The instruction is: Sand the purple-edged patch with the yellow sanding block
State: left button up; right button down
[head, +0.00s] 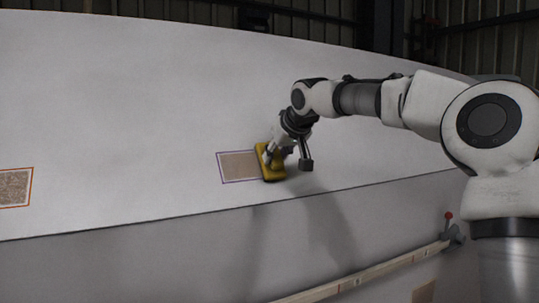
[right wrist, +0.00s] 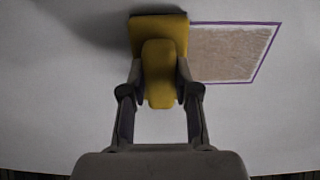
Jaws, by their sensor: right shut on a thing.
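The purple-edged patch (head: 238,166) is a brownish rectangle with a thin purple border on the pale hull. It also shows in the right wrist view (right wrist: 232,52), at the upper right. The yellow sanding block (head: 270,170) is at the patch's right end in the head view and covers its right edge. My right gripper (head: 278,155) is shut on the yellow sanding block; in the right wrist view its two fingers (right wrist: 160,88) clasp the block's handle (right wrist: 159,70). Whether the block presses on the hull is hard to tell. My left gripper is not in view.
An orange-edged patch (head: 15,188) lies at the far left of the hull (head: 120,100). A seam crosses the hull below the patches. A pale rail (head: 370,275) and a red-knobbed lever (head: 449,216) are at the lower right. The hull between the patches is clear.

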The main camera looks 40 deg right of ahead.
jog(key=shift+s+d, duration=0.25)
jog(key=shift+d, duration=0.7)
jog(key=shift+w+a, duration=0.6)
jog(key=shift+a, duration=1.85)
jog(key=shift+w+a, duration=0.6)
jog(key=shift+a, duration=1.85)
jog(key=shift+w+a, duration=0.6)
jog(key=shift+a, duration=1.85)
jog(key=shift+s+d+p, duration=0.15)
jog(key=shift+s+d, duration=0.45)
jog(key=shift+d, duration=1.85)
jog(key=shift+s+d+p, duration=0.15)
jog(key=shift+s+d, duration=0.45)
jog(key=shift+d, duration=1.9)
jog(key=shift+s+d+p, duration=0.15)
jog(key=shift+s+d, duration=0.45)
jog(key=shift+d, duration=1.85)
jog(key=shift+w+a, duration=0.6)
jog(key=shift+a, duration=1.9)
jog(key=shift+w+a, duration=0.65)
jog(key=shift+a, duration=1.8)
jog(key=shift+w+a, duration=0.6)
jog(key=shift+a, duration=1.9)
jog(key=c, duration=1.7)
grip_release()
grip_shut()
jog(key=shift+s+r, duration=0.15)
jog(key=shift+r, duration=0.05)
jog(key=shift+s+r, duration=0.2)
jog(key=shift+s, duration=0.1)
